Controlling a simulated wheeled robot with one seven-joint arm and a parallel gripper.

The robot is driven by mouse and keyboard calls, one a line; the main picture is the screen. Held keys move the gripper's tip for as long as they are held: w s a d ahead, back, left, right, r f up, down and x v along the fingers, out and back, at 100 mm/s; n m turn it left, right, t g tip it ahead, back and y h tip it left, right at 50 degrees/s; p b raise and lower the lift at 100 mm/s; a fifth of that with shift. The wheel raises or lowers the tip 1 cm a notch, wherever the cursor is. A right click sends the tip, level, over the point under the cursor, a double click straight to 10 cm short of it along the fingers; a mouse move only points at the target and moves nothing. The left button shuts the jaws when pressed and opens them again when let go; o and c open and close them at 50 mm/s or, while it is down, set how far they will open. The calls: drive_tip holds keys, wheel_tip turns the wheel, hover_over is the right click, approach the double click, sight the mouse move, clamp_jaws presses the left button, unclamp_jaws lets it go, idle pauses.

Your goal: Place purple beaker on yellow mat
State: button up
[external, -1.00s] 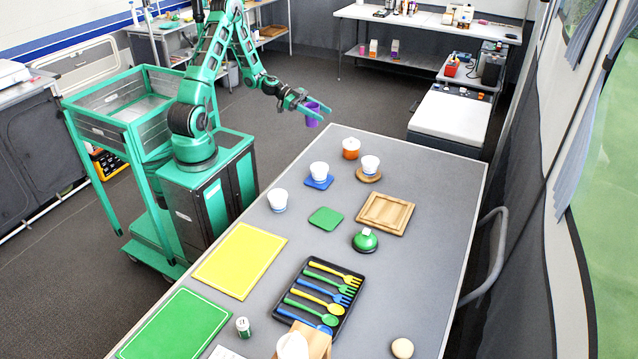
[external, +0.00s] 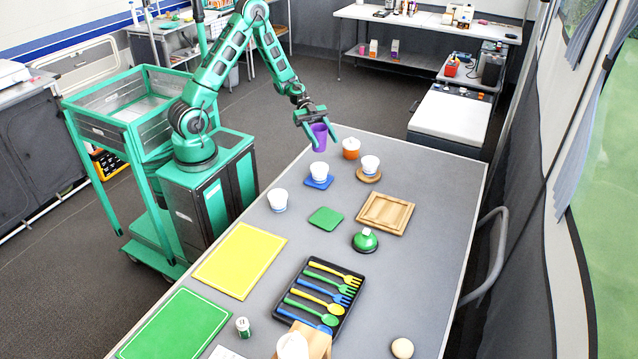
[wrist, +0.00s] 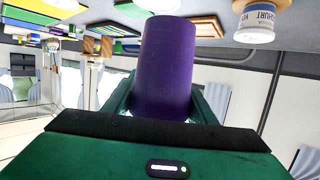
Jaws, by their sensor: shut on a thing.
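The purple beaker (external: 318,137) is between the fingers of my gripper (external: 318,134), which is shut on it. They are at the far left edge of the table, behind the cup on the blue coaster. In the wrist view the beaker (wrist: 166,68) fills the middle, with a green finger of my gripper (wrist: 163,100) on each side. I cannot tell whether the beaker touches the table. The yellow mat (external: 240,260) lies flat and bare at the table's left edge, nearer the camera and well away from the beaker.
White cups stand on a blue coaster (external: 319,183), on a wooden coaster (external: 368,175) and at the left edge (external: 277,199). An orange pot (external: 351,148) is right of the beaker. A green coaster (external: 326,219), cutlery tray (external: 346,318) and green mat (external: 175,328) lie nearer.

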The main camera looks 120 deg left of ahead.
drive_tip(key=w+d+m+g+h, duration=0.2)
drive_tip(key=d+m+g+h, duration=0.1)
drive_tip(key=d, duration=0.8)
drive_tip(key=m+g+h, duration=0.2)
drive_tip(key=m+g, duration=0.8)
drive_tip(key=g, duration=0.2)
hover_over(232, 264)
wheel_tip(232, 264, down, 7)
drive_tip(key=shift+f, duration=1.85)
drive_tip(key=o, duration=0.6)
drive_tip(key=shift+f, duration=0.1)
drive_tip(key=o, duration=0.5)
drive_tip(key=shift+c, duration=0.2)
